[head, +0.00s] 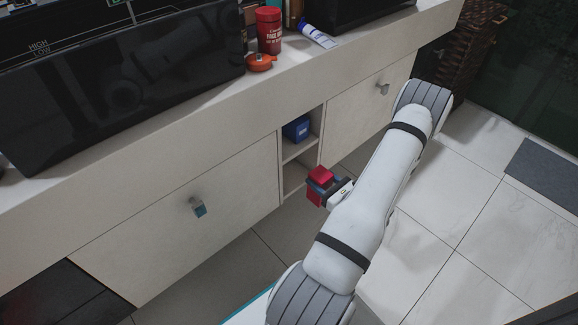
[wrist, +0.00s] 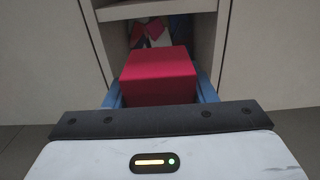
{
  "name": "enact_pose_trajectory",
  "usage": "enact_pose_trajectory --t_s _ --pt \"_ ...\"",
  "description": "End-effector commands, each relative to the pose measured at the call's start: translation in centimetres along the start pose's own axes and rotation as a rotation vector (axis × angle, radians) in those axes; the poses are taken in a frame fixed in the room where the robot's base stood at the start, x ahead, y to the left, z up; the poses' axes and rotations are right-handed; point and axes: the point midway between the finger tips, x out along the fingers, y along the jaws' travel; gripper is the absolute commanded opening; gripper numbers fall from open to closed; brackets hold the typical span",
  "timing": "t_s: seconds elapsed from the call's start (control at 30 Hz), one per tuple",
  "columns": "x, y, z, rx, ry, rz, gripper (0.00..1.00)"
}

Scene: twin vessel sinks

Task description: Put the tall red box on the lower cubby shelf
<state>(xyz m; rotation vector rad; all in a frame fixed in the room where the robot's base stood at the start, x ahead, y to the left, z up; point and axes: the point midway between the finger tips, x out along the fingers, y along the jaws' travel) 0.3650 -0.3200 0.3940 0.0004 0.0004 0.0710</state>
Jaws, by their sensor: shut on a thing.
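My gripper (wrist: 160,104) is shut on the tall red box (wrist: 160,72), with a blue finger on each side of it in the wrist view. In the head view the red box (head: 320,174) is at the end of my arm, in front of the cubby. The lower cubby shelf (head: 292,182) is the bottom compartment of a narrow open bay between two cabinet doors. In the wrist view the red box is in front of the lower opening and covers part of it. Behind it, dim red, white and bluish shapes show inside.
A blue box (head: 297,129) stands on the upper cubby shelf. The shelf board (wrist: 156,9) crosses above the lower opening. A red canister (head: 269,30), an orange pot (head: 261,62) and a white-and-blue tube (head: 318,35) are on the counter. Door knobs (head: 198,206) stick out.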

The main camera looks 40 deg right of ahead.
Motion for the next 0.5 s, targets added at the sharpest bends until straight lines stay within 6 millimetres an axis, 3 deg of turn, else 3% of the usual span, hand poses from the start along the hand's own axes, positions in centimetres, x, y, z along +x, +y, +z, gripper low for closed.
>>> enact_pose_trajectory --t_s 0.23,0.5 --pt "6.4 0.2 -0.3 -0.004 -0.002 0.008 0.23" --pt "9.1 0.1 -0.1 -0.001 0.000 0.002 0.23"
